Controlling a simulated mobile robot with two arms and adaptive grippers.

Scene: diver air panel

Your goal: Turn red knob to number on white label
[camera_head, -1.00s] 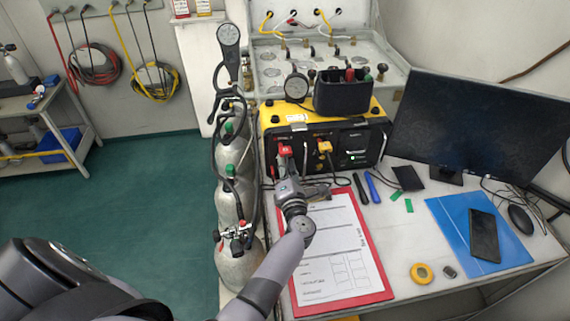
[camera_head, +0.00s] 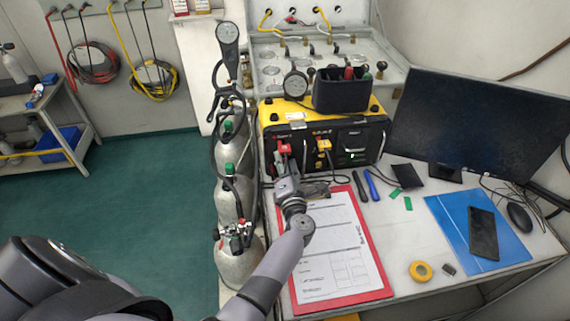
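The red knob (camera_head: 284,148) sits on the left of the dark front face of the yellow and black air panel (camera_head: 352,137). My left gripper (camera_head: 285,167) is right in front of and just below the red knob, at the end of the arm reaching over the clipboard. Its fingers are small and partly hidden by its own body, so I cannot tell whether they are open or touch the knob. The white label and its number are too small to read. A yellow knob or connector (camera_head: 324,146) is to the right on the same face. My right gripper is not in view.
A red clipboard with a white form (camera_head: 383,291) lies under my arm. A black tool holder (camera_head: 343,92) and a gauge (camera_head: 296,85) stand on the panel. Gas cylinders (camera_head: 228,200) stand to the left. A monitor (camera_head: 475,125) and a blue folder (camera_head: 450,212) are to the right.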

